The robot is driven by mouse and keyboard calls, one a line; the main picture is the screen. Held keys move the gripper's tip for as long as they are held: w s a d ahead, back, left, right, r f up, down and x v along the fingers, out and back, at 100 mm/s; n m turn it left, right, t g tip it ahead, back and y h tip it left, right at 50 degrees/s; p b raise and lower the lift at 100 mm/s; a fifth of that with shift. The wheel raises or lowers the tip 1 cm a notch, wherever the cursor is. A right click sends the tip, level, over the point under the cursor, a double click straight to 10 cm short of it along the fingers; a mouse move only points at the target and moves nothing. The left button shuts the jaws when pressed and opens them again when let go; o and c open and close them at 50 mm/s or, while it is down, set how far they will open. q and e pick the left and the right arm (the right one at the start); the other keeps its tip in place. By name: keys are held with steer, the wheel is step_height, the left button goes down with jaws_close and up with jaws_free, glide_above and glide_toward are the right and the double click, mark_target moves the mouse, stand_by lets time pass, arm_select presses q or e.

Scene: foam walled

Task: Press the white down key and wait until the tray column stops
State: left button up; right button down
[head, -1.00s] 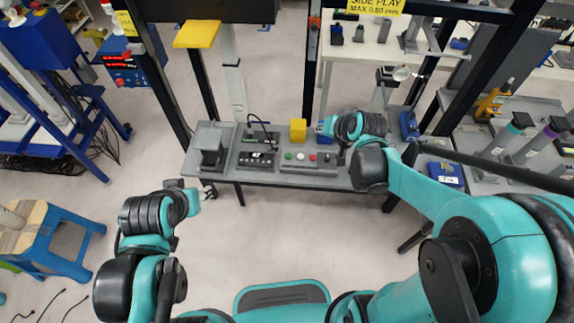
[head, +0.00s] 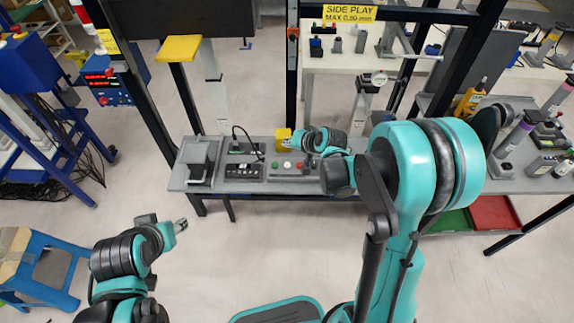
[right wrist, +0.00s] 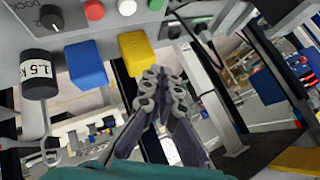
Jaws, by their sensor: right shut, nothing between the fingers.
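The control box (head: 287,168) on the bench carries a green, a white and a red button in a row. The white key (head: 287,164) is the middle one; in the right wrist view it shows at the top (right wrist: 127,7). My right gripper (head: 297,139) is behind the box, close to the yellow block; in the right wrist view its shut, empty fingertips (right wrist: 163,80) appear apart from the white key. A pale upright column (head: 214,90) stands behind the bench; I cannot tell whether it moves. My left gripper (head: 181,225) hangs clear of the bench; its jaws are too small to judge.
A yellow block (right wrist: 137,52), a blue block (right wrist: 87,62) and a black 1.5 weight (right wrist: 40,75) stand near my right fingers. A black switch box (head: 244,171) with a cable sits left of the control box.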

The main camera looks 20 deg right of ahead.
mark_target(289, 166)
step_height(289, 166, down, 8)
steer(key=b, duration=0.6)
steer(key=shift+r, duration=0.15)
steer(key=shift+f+b, duration=0.3)
steer(key=shift+f, duration=0.05)
stand_by(0.7)
steer(key=shift+f+b, duration=0.45)
steer(key=shift+b, duration=0.05)
